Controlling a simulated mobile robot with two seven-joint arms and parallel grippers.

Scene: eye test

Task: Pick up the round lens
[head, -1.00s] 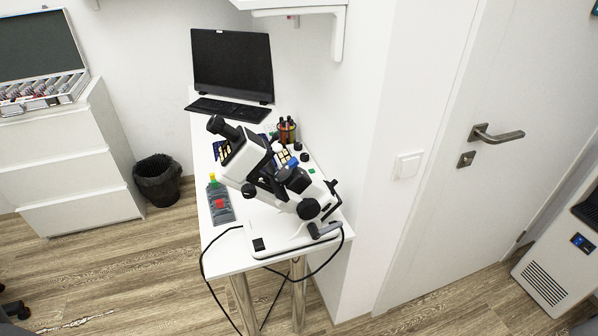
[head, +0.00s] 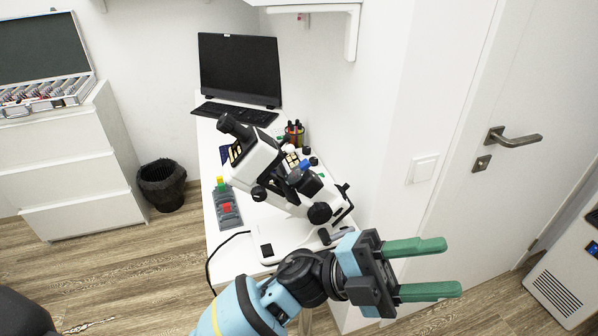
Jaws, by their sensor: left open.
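My left gripper (head: 452,266) has two green fingers, apart and empty, pointing right in front of the wall and door. It is to the right of the white microscope (head: 262,160) in the picture. I cannot tell for sure which thing is the round lens. Small dark round pieces (head: 313,161) lie on the white desk (head: 228,255) behind the microscope, too small to make out. An open case (head: 75,92) with rows of small items stands on the drawer cabinet at the left. The microscope hides part of the desk. My right gripper is not in view.
A monitor (head: 240,70), a keyboard (head: 235,113) and a pen holder (head: 294,133) stand toward the desk's back. A grey block with coloured parts (head: 227,210) lies left of the microscope. A black bin (head: 162,186) stands by the drawer cabinet (head: 70,165). A door handle (head: 514,138) juts out at right.

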